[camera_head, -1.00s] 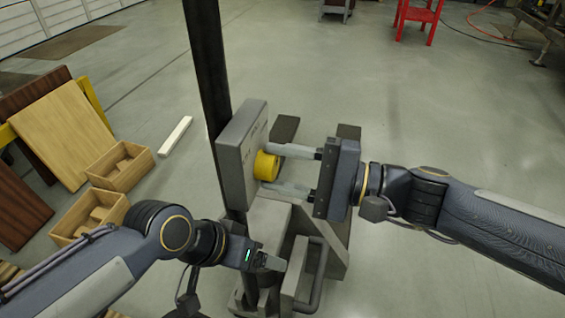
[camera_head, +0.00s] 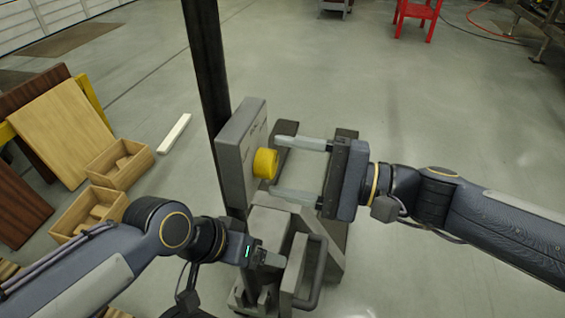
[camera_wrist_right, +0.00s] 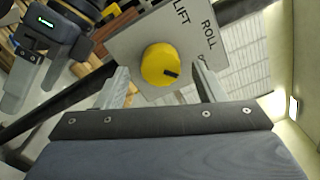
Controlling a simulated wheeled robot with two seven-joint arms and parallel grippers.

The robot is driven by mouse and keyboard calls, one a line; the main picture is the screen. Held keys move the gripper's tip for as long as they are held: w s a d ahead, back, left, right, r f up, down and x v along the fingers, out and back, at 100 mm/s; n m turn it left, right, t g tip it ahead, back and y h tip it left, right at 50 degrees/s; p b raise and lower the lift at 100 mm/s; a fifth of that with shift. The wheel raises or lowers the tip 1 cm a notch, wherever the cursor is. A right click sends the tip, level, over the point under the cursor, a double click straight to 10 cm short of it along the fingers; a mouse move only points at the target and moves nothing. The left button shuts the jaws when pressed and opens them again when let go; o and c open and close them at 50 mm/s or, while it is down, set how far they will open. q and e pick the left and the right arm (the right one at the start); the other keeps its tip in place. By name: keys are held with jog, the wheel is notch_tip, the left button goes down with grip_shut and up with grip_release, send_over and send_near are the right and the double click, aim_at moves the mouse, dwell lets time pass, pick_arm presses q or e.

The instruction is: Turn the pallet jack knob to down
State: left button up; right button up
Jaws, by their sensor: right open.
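The yellow knob (camera_head: 265,163) sits on the grey turret plate (camera_head: 238,150) on the dark post. In the right wrist view the knob (camera_wrist_right: 158,62) has a black mark toward its lower right; the plate (camera_wrist_right: 140,38) reads LIFT and ROLL, with a third label mostly hidden behind a finger. My right gripper (camera_head: 275,168) is open and empty, with its fingertips just in front of the knob, one above and one below it in the head view. I see no clear contact. My left gripper (camera_head: 273,260) is below the plate, away from the knob; its jaw state is unclear.
A grey base with a bent handle (camera_head: 317,275) stands under the plate. Two wooden boxes (camera_head: 118,165) and leaning boards (camera_head: 62,135) are at left. A white bar (camera_head: 174,134) lies on the floor. A red stool (camera_head: 416,14) is far back.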

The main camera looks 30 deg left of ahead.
jog(key=p+v, duration=0.1)
jog(key=v, duration=0.5)
jog(key=shift+d, duration=0.2)
jog(key=shift+w, duration=0.1)
